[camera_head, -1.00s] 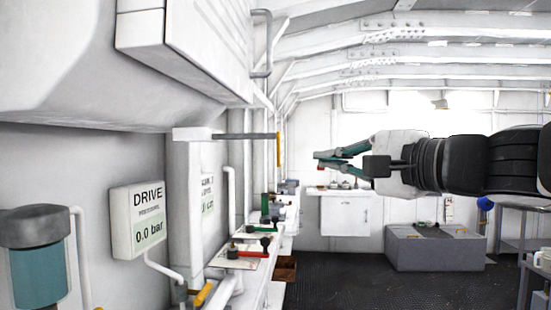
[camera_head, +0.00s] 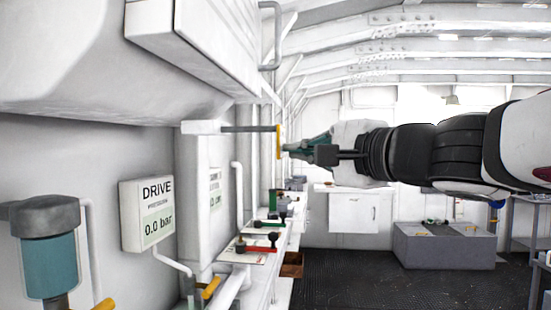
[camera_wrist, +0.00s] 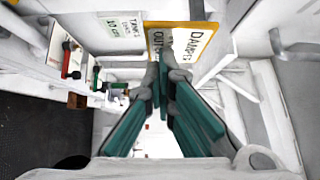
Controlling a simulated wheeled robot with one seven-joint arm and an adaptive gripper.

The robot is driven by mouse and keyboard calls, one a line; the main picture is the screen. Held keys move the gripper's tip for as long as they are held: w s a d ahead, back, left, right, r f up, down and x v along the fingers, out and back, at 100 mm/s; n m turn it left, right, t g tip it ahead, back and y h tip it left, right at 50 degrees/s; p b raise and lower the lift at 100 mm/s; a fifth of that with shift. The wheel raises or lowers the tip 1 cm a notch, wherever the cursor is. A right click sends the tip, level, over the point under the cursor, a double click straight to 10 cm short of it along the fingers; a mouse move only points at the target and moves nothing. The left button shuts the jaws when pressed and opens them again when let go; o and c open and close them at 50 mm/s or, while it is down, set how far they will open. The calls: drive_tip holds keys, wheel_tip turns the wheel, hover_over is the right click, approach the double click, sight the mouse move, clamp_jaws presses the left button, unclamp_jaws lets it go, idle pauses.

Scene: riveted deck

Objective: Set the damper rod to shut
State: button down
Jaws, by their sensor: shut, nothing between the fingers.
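The damper rod (camera_head: 248,129) is a thin grey rod reaching right from a white bracket on the left wall. A yellow-edged plate (camera_head: 278,142) hangs at its outer end. In the wrist view the plate (camera_wrist: 205,42) shows its white face with partly covered lettering that begins "DAMP". My gripper (camera_head: 285,150) is shut and empty, its teal fingers pointing left at the plate. In the wrist view the fingertips (camera_wrist: 164,62) overlap the plate's lower left part. I cannot tell whether they touch it.
A pressure sign (camera_head: 147,214) reading 0.0 bar and a teal cylinder (camera_head: 48,262) are on the left. A white overhead box (camera_head: 200,45) with a handle (camera_head: 277,35) is above the rod. The floor (camera_head: 350,282) is clear.

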drive_tip(key=w+a+b, duration=0.1)
drive_tip(key=a+b, duration=0.2)
drive_tip(key=a, duration=0.3)
drive_tip(key=shift+a, duration=0.4)
drive_tip(key=shift+w, duration=0.1)
